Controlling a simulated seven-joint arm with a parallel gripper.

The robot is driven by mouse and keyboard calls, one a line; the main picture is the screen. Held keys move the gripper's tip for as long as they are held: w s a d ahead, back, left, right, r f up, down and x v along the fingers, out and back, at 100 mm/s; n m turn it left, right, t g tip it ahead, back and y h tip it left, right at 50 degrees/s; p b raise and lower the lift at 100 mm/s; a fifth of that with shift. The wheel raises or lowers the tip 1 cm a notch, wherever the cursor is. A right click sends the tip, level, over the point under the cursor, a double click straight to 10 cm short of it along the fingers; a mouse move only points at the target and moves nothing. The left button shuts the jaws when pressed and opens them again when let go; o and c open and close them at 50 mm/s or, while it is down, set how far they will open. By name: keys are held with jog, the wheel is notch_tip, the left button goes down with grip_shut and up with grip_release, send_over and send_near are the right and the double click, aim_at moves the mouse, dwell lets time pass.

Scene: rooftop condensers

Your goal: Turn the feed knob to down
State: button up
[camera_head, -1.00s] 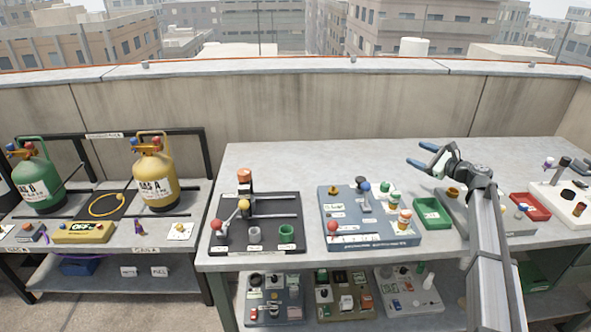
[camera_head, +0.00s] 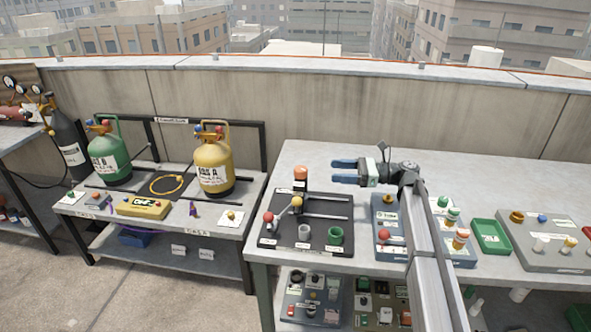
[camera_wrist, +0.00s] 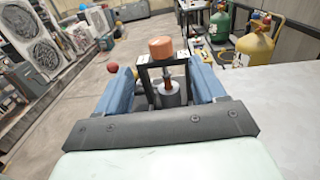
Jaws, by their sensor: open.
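I cannot tell which part is the feed knob, because the small labels are unreadable. A black board (camera_head: 262,240) on the grey bench carries an orange-topped post (camera_head: 300,173), a red ball (camera_head: 268,217), a yellow ball (camera_head: 296,201), a grey cup (camera_head: 304,233) and a green cup (camera_head: 335,235). My gripper (camera_head: 334,171) is open and empty, its blue fingers pointing left, just right of the orange-topped post. In the wrist view the orange top (camera_wrist: 161,47) shows beyond and between the fingers. My arm hides part of the blue-grey panel (camera_head: 385,206).
Right of my arm are a green tray (camera_head: 490,236) and a grey panel (camera_head: 545,252) with several small knobs. On the left bench stand green (camera_head: 109,158) and yellow (camera_head: 214,165) gas cylinders. A concrete parapet (camera_head: 330,110) runs behind. The bench's rear strip is mostly clear.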

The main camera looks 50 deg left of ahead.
aim_at(296, 168)
jog(key=x, duration=1.3)
jog(key=shift+s+a, duration=0.25)
jog(key=shift+c, duration=0.3)
jog(key=c, duration=0.9)
